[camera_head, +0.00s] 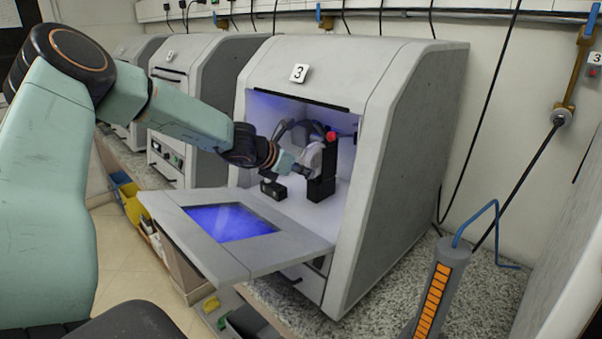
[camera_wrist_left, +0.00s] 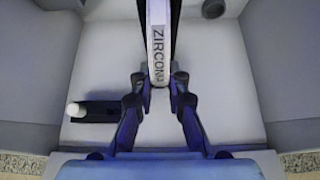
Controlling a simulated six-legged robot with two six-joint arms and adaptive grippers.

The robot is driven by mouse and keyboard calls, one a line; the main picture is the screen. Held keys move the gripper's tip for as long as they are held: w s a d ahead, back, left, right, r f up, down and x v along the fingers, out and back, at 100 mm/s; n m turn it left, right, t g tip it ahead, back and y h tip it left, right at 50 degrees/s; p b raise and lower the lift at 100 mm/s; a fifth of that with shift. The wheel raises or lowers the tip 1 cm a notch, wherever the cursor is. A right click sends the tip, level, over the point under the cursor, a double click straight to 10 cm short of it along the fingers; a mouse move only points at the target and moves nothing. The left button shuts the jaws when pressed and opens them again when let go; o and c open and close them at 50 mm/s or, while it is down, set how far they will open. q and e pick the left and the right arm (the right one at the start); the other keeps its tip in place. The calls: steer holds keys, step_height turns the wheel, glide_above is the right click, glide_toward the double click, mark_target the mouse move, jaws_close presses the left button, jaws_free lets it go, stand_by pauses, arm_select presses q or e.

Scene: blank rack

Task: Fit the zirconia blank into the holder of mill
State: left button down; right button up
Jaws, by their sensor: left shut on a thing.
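The zirconia blank (camera_head: 313,156) is a pale disc standing on edge inside mill 3 (camera_head: 408,150). In the left wrist view the blank (camera_wrist_left: 158,45) shows edge-on with its lettering, between the fingertips. My left gripper (camera_wrist_left: 158,88) is shut on its near edge. In the head view my left gripper (camera_head: 298,168) reaches through the mill's open front. The holder (camera_head: 323,180), black and upright with a red knob (camera_head: 331,135), stands right beside the blank. I cannot tell whether the blank sits in its slot. My right gripper is out of view.
The mill's door (camera_head: 180,222) with its blue window is folded down in front. A small black block (camera_head: 272,190) lies on the chamber floor left of the holder. A grey cylinder with orange marks (camera_head: 437,290) stands on the granite bench (camera_head: 400,275) at right.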

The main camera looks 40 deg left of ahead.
arm_select(q)
steer(key=shift+w+f, duration=0.1)
steer(key=shift+w, duration=0.2)
steer(key=c, duration=1.3)
jaws_free()
steer(key=shift+o, duration=0.2)
steer(key=shift+s, duration=0.1)
steer(key=s+r+p, duration=0.3)
steer(key=s+p, duration=0.6)
steer(key=p, duration=0.5)
steer(key=shift+s+a, duration=0.15)
steer(key=shift+a, duration=0.2)
